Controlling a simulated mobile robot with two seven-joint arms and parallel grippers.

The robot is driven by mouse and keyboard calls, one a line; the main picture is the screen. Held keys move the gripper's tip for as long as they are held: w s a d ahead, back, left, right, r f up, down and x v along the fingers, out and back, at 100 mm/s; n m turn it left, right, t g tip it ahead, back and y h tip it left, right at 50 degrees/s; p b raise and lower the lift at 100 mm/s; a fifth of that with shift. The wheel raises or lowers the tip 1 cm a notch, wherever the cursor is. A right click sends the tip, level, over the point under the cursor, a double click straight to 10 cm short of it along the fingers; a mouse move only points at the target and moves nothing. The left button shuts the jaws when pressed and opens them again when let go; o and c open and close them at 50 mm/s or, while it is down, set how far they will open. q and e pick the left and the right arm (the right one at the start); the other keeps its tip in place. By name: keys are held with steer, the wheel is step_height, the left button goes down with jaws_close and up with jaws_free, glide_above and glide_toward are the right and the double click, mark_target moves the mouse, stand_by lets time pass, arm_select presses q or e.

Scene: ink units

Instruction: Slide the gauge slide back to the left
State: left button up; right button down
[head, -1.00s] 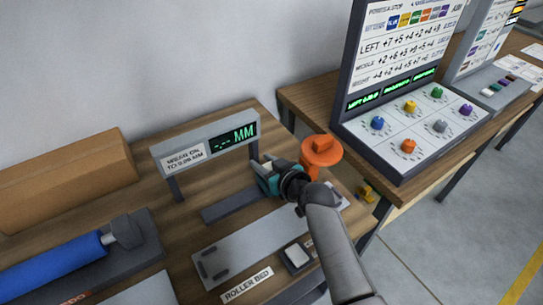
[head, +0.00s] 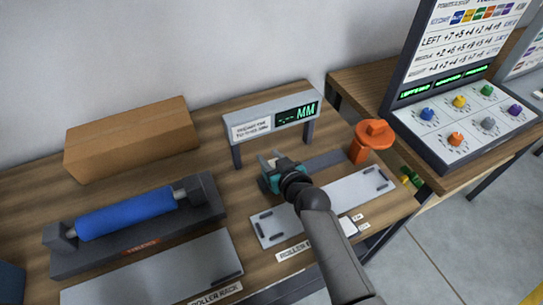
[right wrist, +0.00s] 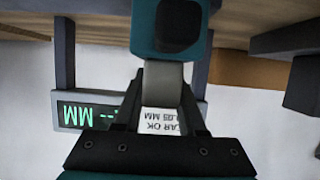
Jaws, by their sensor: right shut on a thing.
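The gauge slide, a teal block with a dark face and a grey stem, fills the top middle of the right wrist view (right wrist: 172,28). My right gripper (right wrist: 160,105) is shut on the grey stem. In the head view my right gripper (head: 272,172) is at the left part of the grey gauge rail (head: 325,160), in front of the gauge display (head: 272,120); bare rail shows to its right. The display reads dashes and MM. The gripper hides most of the slide in the head view. My left gripper is not in view.
An orange knob-topped post (head: 370,140) stands past the rail's right end. The light roller bed plate (head: 330,205) lies in front of the rail. A blue roller (head: 125,213) rests in a dark rack at left, with a cardboard box (head: 130,140) behind. A control panel (head: 465,125) stands right.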

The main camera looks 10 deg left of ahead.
steer(key=c, duration=0.8)
jaws_free()
steer(key=shift+s+a, duration=0.15)
steer(key=shift+a, duration=0.2)
steer(key=shift+o, duration=0.2)
steer(key=shift+d, duration=0.1)
steer(key=shift+s+d+r, duration=0.15)
steer(key=shift+s+d, duration=0.1)
steer(key=p+v, duration=0.3)
steer(key=v, duration=1.1)
steer(key=shift+s, duration=0.15)
steer(key=shift+d, duration=0.15)
